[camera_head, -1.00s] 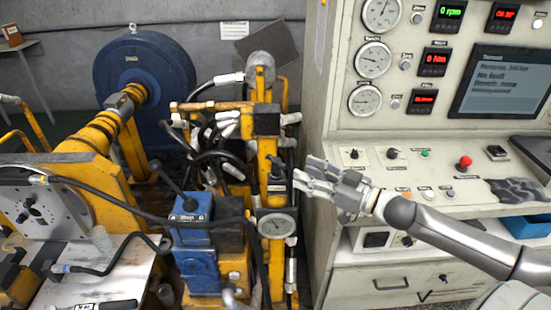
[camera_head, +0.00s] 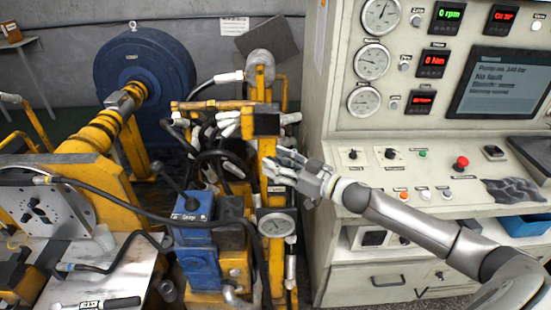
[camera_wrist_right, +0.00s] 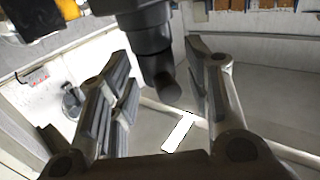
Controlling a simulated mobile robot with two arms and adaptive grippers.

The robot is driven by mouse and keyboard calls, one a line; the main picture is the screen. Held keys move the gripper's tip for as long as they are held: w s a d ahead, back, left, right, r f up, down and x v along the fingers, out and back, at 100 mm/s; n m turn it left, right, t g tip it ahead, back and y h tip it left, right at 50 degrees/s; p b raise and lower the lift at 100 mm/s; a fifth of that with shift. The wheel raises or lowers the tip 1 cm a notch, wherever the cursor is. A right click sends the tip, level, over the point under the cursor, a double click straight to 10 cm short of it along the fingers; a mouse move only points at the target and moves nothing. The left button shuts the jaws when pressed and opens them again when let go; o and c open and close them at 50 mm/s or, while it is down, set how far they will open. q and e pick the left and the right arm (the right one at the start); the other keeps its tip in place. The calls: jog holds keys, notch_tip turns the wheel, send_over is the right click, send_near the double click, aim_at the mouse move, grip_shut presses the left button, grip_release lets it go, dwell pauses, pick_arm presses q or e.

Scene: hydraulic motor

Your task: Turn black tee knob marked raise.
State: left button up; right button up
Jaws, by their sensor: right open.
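My right gripper (camera_head: 280,168) reaches from the right to the yellow post above a round gauge. Its fingers are open and cover part of the post in the head view. In the wrist view, a dark stepped cylindrical part (camera_wrist_right: 150,45) comes down from the top between the two open fingers (camera_wrist_right: 160,95). It may be the black tee knob; no crossbar or raise marking is readable. I cannot tell whether the fingers touch it. In the head view the knob is hidden or too small to make out. My left gripper is not in view.
The gauge (camera_head: 276,224) sits just below my right gripper. Black hoses (camera_head: 215,160) and a blue valve block (camera_head: 193,235) with a black lever stand to its left. The control cabinet (camera_head: 335,110) stands at the right, with a red button (camera_head: 461,162) on its panel.

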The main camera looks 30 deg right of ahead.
jog(key=shift+w+a, duration=0.25)
jog(key=shift+w, duration=0.1)
grip_shut()
jog(key=shift+m+t+h+p, duration=0.6)
jog(key=shift+m+h, duration=0.5)
jog(key=shift+h, duration=0.5)
dwell(0.4)
jog(key=shift+m+t+h, duration=0.4)
jog(key=shift+m+h, duration=0.5)
jog(key=shift+h, duration=0.4)
jog(key=shift+d+m+h+b, duration=0.1)
jog(key=shift+m+h+b, duration=0.45)
jog(key=shift+m+h, duration=1)
jog(key=shift+r+m+g+h+b, duration=0.15)
jog(key=shift+m+h+b, duration=0.5)
jog(key=shift+h, duration=0.55)
jog(key=shift+m+g+h+b, duration=0.15)
jog(key=shift+m+h+b, duration=0.25)
jog(key=shift+h+b, duration=0.55)
